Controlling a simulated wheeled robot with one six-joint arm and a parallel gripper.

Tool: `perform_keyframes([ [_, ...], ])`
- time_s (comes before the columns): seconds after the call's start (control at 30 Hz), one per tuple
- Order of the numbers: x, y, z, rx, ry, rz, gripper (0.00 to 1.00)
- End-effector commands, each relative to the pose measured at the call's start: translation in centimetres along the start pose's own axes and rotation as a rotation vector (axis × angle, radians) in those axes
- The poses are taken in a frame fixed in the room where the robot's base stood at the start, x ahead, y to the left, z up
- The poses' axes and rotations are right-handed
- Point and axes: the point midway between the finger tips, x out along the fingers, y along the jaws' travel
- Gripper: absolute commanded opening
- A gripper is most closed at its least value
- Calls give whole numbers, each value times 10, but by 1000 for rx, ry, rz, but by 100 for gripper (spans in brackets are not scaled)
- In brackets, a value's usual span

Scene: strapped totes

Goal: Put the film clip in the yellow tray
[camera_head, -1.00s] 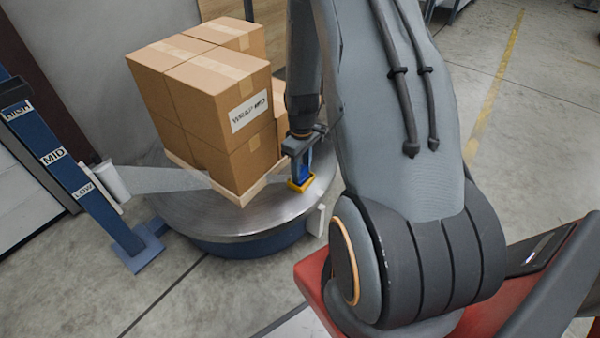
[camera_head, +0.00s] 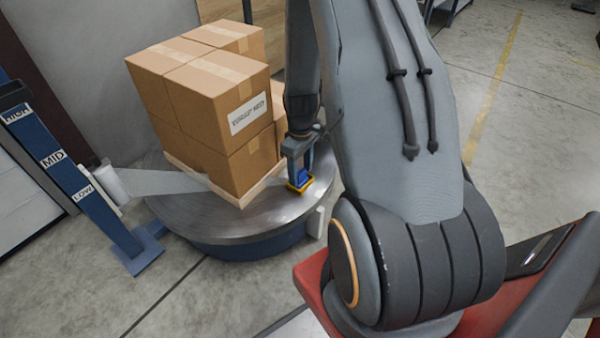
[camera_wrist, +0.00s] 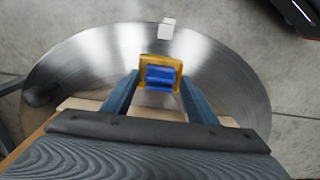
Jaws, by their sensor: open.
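The film clip is a small blue piece; in the wrist view the clip (camera_wrist: 160,77) lies inside the rim of the yellow tray (camera_wrist: 144,70). In the head view the clip (camera_head: 303,175) shows low between my fingers, just above the front rim of the tray (camera_head: 299,188). The tray sits on the metal turntable beside the pallet. My gripper (camera_head: 297,168) is open, pointing down over the tray. In the wrist view my gripper (camera_wrist: 160,82) has its fingers apart on either side of the tray and clip.
Stacked cardboard boxes (camera_head: 205,100) stand on a wooden pallet (camera_head: 262,187) on the round turntable (camera_head: 230,222), close to my gripper. Film (camera_head: 155,181) stretches from a roll by the blue post (camera_head: 75,180) to the load. A white block (camera_wrist: 167,28) is at the turntable's edge.

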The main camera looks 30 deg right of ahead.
Motion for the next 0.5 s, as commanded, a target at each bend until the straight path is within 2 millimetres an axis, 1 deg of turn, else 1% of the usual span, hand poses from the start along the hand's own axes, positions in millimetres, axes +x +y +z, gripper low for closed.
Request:
perform_keyframes([
  [0.03, -12, 0, 0, 0, 2, 2, 52],
  [0.3, -69, 0, 0, -1, 2, 2, 52],
  [0.4, -87, 0, 0, -1, 2, 2, 52],
  [0.5, -99, 0, 0, -1, 2, 2, 52],
])
